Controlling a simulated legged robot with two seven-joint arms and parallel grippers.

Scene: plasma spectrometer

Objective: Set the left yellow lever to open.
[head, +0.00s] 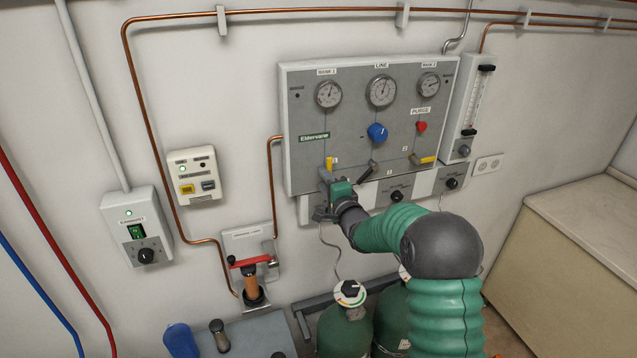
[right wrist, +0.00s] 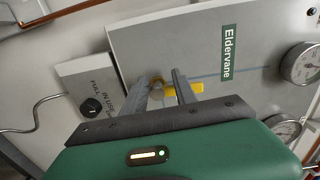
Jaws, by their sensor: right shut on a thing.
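The left yellow lever (head: 329,163) is on the lower left of the grey gas panel (head: 350,140), below the left gauge. Its visible part points up, along the line drawn on the panel. My right gripper (head: 327,176) is at this lever and covers its lower part. In the right wrist view, the two fingers (right wrist: 168,90) are at the yellow lever (right wrist: 187,88), shut on it, with part of it showing beyond them. The right yellow lever (head: 425,160) lies about level and is clear of my gripper. My left gripper is not in view.
A blue knob (head: 377,132), a red knob (head: 421,127) and a black lever (head: 366,173) are on the panel. Gas cylinders (head: 345,333) stand below, near my right arm. A red-handled valve (head: 250,262) is on the wall at lower left.

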